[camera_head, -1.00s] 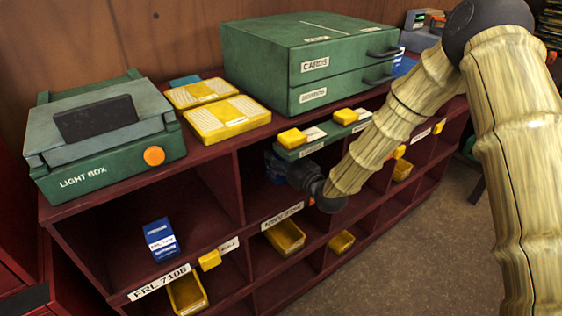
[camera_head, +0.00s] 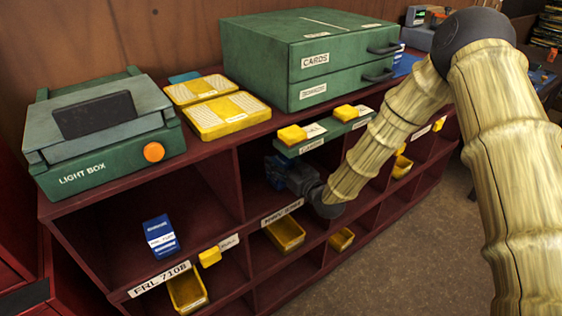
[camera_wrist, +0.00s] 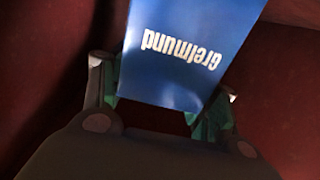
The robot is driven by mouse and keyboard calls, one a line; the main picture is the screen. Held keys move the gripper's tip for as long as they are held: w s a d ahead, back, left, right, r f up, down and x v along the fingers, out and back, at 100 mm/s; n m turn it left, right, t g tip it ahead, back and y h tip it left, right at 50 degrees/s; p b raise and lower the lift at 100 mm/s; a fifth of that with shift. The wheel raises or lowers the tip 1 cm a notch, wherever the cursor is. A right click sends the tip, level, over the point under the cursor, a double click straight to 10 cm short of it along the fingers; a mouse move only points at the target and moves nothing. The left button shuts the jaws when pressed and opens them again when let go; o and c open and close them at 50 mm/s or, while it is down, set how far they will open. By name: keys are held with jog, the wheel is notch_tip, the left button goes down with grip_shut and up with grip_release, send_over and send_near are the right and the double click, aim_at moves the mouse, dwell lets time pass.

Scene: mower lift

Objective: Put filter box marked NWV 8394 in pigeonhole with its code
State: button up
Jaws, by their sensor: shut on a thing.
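In the wrist view a blue box (camera_wrist: 185,45) with white "Grelmund" lettering, upside down in the picture, sits between the fingers of my gripper (camera_wrist: 165,100). My gripper is shut on it. Dark red walls surround the box there. In the head view my gripper (camera_head: 283,170) reaches into the upper middle pigeonhole (camera_head: 252,195), above a label that seems to begin "NWV" (camera_head: 282,212) but is too small to read fully. The held box is mostly hidden in that view, and its code does not show.
Another blue box (camera_head: 160,237) stands in the left pigeonhole labelled FRL 7108 (camera_head: 158,280). Yellow bins (camera_head: 286,234) sit in the lower row. A light box (camera_head: 105,140) and green drawers (camera_head: 310,60) stand on top.

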jog(key=o, duration=1.3)
jog(key=shift+f, duration=0.1)
jog(key=shift+o, duration=0.2)
jog(key=shift+r+p, duration=0.6)
jog(key=shift+r, duration=0.05)
jog(key=b+v, duration=0.2)
jog(key=v, duration=1)
jog(key=shift+f, duration=0.1)
